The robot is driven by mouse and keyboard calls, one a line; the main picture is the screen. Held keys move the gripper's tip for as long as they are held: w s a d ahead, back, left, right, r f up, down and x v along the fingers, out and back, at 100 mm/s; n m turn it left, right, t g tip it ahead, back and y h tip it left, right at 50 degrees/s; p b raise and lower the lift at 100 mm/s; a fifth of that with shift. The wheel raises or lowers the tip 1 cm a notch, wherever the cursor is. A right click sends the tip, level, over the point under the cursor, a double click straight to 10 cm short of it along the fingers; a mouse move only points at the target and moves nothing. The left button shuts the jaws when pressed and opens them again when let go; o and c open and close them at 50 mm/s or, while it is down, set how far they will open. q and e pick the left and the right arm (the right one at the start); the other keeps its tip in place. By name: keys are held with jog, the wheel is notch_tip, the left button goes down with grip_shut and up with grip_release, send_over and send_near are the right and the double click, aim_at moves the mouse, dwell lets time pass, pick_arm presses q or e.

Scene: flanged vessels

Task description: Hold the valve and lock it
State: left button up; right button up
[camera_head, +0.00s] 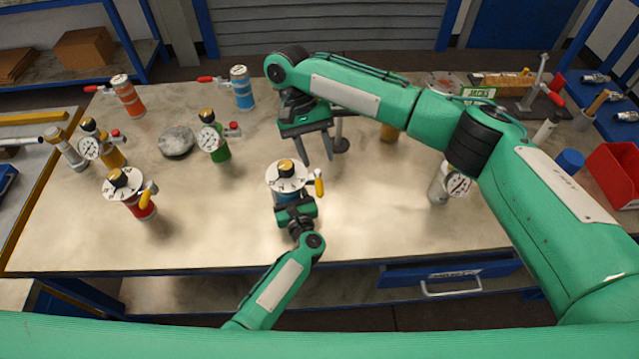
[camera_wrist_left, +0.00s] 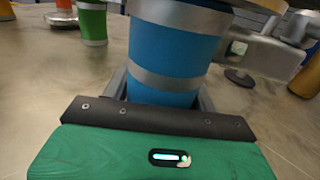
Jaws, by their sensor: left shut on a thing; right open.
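The valve vessel, blue with a pale flanged top (camera_head: 287,177), a black-and-yellow knob and a yellow lever (camera_head: 319,183), stands upright near the middle of the bench. Its blue body (camera_wrist_left: 174,55) fills the middle of the left wrist view. My left gripper (camera_head: 292,205) is shut on this blue vessel from the front side, low on the body. My right gripper (camera_head: 318,157) is open and empty, its fingers pointing down just behind and to the right of the knob, apart from it. The lower body is partly hidden by my left gripper in the head view.
Other vessels stand to the left: green (camera_head: 220,150), red (camera_head: 143,207), orange (camera_head: 128,97), another blue (camera_head: 243,92). A gauge vessel (camera_head: 440,185) stands under my right arm. The front of the bench (camera_head: 220,240) is clear.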

pick_arm(q)
jog(key=o, duration=1.6)
jog(key=shift+s, duration=0.1)
jog(key=v, duration=1.1)
jog(key=shift+s+d, duration=0.15)
jog(key=shift+s, duration=0.25)
jog(key=shift+s, duration=0.1)
